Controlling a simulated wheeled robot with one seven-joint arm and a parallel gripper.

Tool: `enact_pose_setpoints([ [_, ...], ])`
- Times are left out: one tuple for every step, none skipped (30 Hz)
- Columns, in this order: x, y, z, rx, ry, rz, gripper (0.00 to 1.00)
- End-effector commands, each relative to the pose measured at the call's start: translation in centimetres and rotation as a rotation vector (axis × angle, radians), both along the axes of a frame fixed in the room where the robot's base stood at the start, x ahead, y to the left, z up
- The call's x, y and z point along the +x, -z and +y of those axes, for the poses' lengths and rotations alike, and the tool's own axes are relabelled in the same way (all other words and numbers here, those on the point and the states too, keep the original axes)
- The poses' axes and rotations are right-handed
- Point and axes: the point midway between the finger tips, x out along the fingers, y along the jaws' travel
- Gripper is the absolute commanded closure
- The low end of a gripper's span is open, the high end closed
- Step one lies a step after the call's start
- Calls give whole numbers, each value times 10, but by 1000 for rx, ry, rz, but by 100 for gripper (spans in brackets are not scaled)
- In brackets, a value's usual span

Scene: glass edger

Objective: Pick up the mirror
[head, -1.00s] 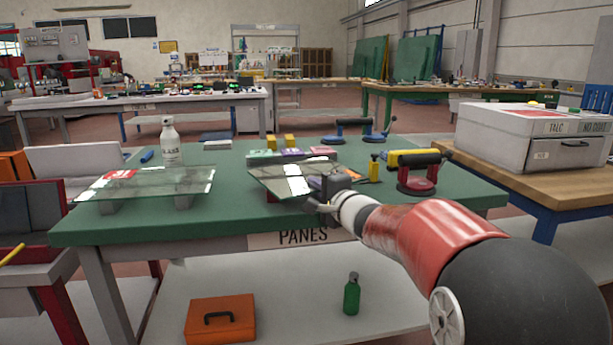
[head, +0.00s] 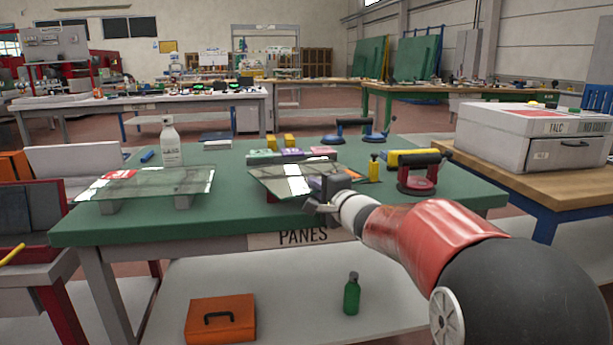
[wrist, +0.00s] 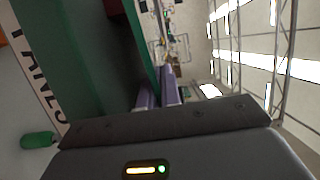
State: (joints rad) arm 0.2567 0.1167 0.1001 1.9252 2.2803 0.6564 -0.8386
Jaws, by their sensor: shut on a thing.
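The mirror (head: 283,181) is a flat, shiny square pane at the front middle of the green table. It lies roughly level near the front edge, with a dark block partly showing under it. My gripper (head: 324,187) is at its right side and is shut on that edge. In the wrist view the two fingers (wrist: 158,96) are close together, with the pane seen nearly edge-on between them. I cannot tell whether the mirror still touches what is beneath it.
A talc box (head: 500,140) stands farther right.

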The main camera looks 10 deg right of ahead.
Motion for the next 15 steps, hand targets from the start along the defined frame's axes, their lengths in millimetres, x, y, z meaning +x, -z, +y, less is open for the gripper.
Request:
enact_pose_setpoints([
  [0, 1, 0, -1, -1, 2, 100],
  [0, 1, 0, -1, -1, 2, 100],
  [0, 1, 0, -1, -1, 2, 100],
  [0, 1, 0, -1, -1, 2, 100],
  [0, -2, 1, 0, -2, -3, 100],
  [0, -1, 1, 0, -2, -3, 100],
  [0, -1, 1, 0, -2, -3, 100],
  [0, -1, 1, 0, -1, -3, 100],
  [0, -1, 1, 0, -2, -3, 100],
  [0, -2, 1, 0, -2, -3, 100],
  [0, -2, 1, 0, -2, -3, 100],
  [0, -4, 1, -1, -2, -4, 100],
  [0, -6, 1, -2, -2, -5, 100],
  [0, -9, 1, -2, -3, -6, 100],
  [0, -14, 1, -1, -3, -7, 100],
])
